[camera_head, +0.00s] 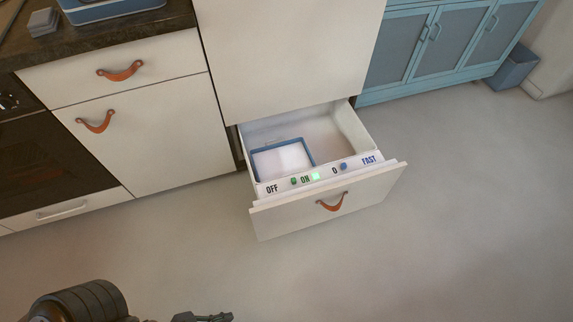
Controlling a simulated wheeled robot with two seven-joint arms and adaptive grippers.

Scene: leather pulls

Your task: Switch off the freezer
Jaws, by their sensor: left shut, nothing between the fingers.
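The freezer drawer (330,207) is pulled out from the tall pale cabinet, with a leather pull on its front. A white control strip on its top edge reads OFF, ON, 0 and FAST. A small green switch (294,181) sits between OFF and ON, nearer ON. A green light (315,177) glows beside ON. A blue knob (343,167) sits between 0 and FAST. My left gripper (226,317) is shut and empty at the bottom edge, well below the drawer and apart from it. My right gripper is not in view.
A blue-rimmed container (283,159) lies inside the drawer. Counter cabinets (150,135) and an oven (50,160) stand at left. A blue cabinet (440,50) and a blue bin (513,68) are at upper right. The floor before the drawer is clear.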

